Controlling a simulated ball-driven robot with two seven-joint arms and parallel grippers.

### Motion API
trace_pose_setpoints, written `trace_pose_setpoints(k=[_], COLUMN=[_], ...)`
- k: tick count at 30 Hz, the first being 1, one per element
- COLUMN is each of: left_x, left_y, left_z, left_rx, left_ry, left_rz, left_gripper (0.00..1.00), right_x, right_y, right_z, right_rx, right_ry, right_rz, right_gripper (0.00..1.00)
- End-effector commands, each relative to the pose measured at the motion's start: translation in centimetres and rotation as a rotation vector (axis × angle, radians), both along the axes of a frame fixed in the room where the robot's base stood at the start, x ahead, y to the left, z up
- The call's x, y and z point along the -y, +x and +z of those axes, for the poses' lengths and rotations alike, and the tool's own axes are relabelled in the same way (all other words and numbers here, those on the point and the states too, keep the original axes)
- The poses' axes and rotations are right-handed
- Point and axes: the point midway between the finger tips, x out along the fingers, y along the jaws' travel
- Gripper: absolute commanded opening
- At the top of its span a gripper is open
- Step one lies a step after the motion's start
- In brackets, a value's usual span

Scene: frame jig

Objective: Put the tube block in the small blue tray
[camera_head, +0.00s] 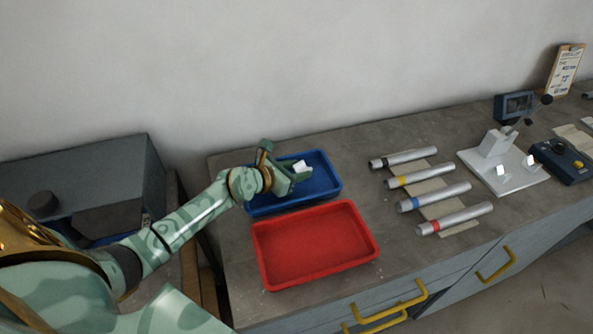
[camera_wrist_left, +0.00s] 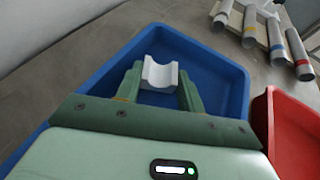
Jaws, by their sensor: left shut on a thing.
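The tube block (camera_wrist_left: 160,76) is a small white piece with a curved hollow in its top. My left gripper (camera_wrist_left: 160,90) is shut on it, one finger on each side. The small blue tray (camera_wrist_left: 222,78) lies beneath the gripper and block. In the head view the tray (camera_head: 326,181) sits at the back left of the bench, and my left gripper (camera_head: 298,178) is over it with the white block (camera_head: 302,167) at its fingers. I cannot tell whether the block touches the tray floor. My right gripper does not show.
A red tray (camera_head: 315,245) lies in front of the blue one. Several silver tubes with coloured bands (camera_head: 435,195) lie to the right. A white stand (camera_head: 500,165) and a dark device (camera_head: 560,160) are farther right. Bare bench lies between trays and tubes.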

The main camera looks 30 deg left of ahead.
Motion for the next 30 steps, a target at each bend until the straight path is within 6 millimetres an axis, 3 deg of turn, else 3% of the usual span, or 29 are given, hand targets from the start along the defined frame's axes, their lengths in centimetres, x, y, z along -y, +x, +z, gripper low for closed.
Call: trace_pose_setpoints(k=[2, 3, 14, 30], left_x=[0.0, 0.0, 0.0, -3.3], left_y=[0.0, 0.0, -0.1, -9.5], left_z=[-0.4, -0.3, 0.3, 4.2], left_rx=[-0.001, -0.001, 0.000, -0.002], left_ry=[0.000, 0.000, 0.000, 0.002], left_rz=[0.000, 0.000, 0.000, 0.000], left_gripper=[0.15, 0.46, 0.47, 0.47], right_x=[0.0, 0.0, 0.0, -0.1], right_y=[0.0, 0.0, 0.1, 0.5], right_z=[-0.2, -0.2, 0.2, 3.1], right_rx=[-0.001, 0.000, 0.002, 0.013], right_ry=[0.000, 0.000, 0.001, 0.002], right_rz=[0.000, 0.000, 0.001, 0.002], right_gripper=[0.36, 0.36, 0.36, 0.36])
